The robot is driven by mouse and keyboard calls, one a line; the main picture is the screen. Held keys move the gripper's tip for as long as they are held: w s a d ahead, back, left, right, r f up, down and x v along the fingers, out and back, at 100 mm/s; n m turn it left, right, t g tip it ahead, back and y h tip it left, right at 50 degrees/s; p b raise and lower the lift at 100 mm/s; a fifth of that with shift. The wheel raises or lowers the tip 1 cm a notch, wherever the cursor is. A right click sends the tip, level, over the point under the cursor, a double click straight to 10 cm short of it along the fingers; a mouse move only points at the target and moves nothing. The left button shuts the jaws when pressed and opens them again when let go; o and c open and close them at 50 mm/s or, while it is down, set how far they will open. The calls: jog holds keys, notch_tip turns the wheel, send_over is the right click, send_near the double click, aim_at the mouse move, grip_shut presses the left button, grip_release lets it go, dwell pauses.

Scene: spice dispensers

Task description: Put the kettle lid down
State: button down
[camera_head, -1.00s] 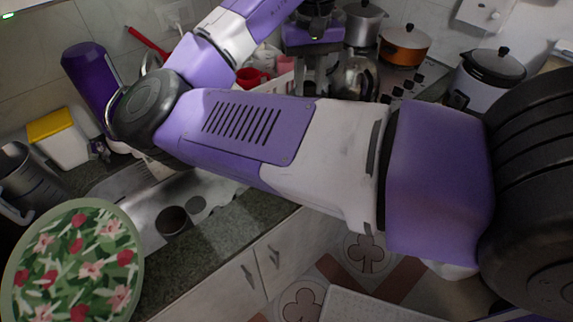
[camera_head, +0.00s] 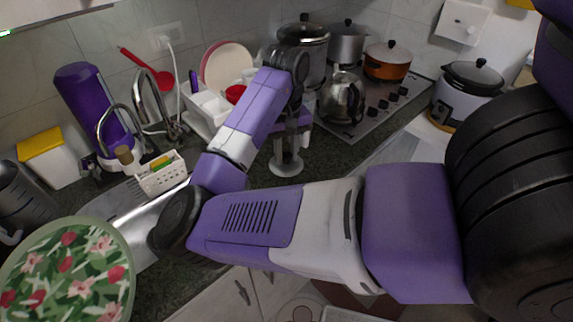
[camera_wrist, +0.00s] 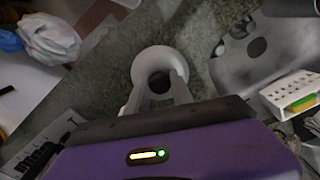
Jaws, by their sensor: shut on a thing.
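The kettle lid is a round, light grey disc (camera_head: 286,166) below my gripper (camera_head: 286,148) in the head view. It lies over or on the counter between the sink and the stove; I cannot tell whether it touches. In the wrist view the lid (camera_wrist: 160,55) shows as a pale disc with a dark middle between the fingertips of my gripper (camera_wrist: 159,82), which is shut on it. The shiny metal kettle (camera_head: 342,100) stands on the stove, right of my gripper.
A dish rack with plates (camera_head: 226,66) stands behind my forearm. A white utensil basket (camera_head: 164,178) sits by the sink (camera_head: 140,212). Pots stand on the stove (camera_head: 385,105) and behind it. A rice cooker (camera_head: 466,95) is at the right. Dark counter (camera_head: 335,152) is free right of the lid.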

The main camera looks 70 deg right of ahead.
aim_at(287, 165)
jog(key=shift+f, duration=2.05)
jog(key=shift+f, duration=0.15)
jog(key=c, duration=1.1)
grip_release()
notch_tip(287, 165, up, 12)
jog(key=shift+r, duration=0.2)
